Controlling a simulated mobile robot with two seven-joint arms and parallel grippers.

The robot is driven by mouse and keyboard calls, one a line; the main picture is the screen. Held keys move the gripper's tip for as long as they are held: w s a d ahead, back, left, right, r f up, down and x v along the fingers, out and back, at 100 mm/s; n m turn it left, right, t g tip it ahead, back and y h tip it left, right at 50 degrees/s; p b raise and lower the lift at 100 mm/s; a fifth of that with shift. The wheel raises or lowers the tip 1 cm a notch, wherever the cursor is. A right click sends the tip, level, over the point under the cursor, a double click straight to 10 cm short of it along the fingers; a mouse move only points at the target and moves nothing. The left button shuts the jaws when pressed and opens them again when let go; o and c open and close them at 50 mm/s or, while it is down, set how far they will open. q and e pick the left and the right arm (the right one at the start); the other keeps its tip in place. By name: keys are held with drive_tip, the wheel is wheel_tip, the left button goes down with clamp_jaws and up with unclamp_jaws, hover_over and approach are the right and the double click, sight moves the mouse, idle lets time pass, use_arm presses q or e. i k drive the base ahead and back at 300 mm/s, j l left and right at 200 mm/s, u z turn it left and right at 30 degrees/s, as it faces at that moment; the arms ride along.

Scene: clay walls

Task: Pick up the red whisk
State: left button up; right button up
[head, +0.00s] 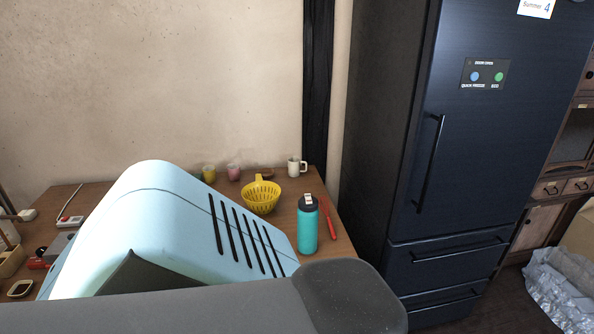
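A thin red object (328,216), which looks like the red whisk, lies on the wooden table (340,246) near its right edge. It is just right of a teal bottle (307,230), which stands upright and may hide part of it. Its details are too small to make out. Neither of my grippers is in view, so I cannot see whether either is near the red object.
A yellow colander (261,197) sits behind the bottle, with a white mug (297,167) farther back. Small red and white items lie at the table's left. A dark refrigerator (440,150) stands right of the table. Large shapes in the foreground hide the table's middle.

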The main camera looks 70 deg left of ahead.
sight(330, 225)
drive_tip(key=u, duration=2.05)
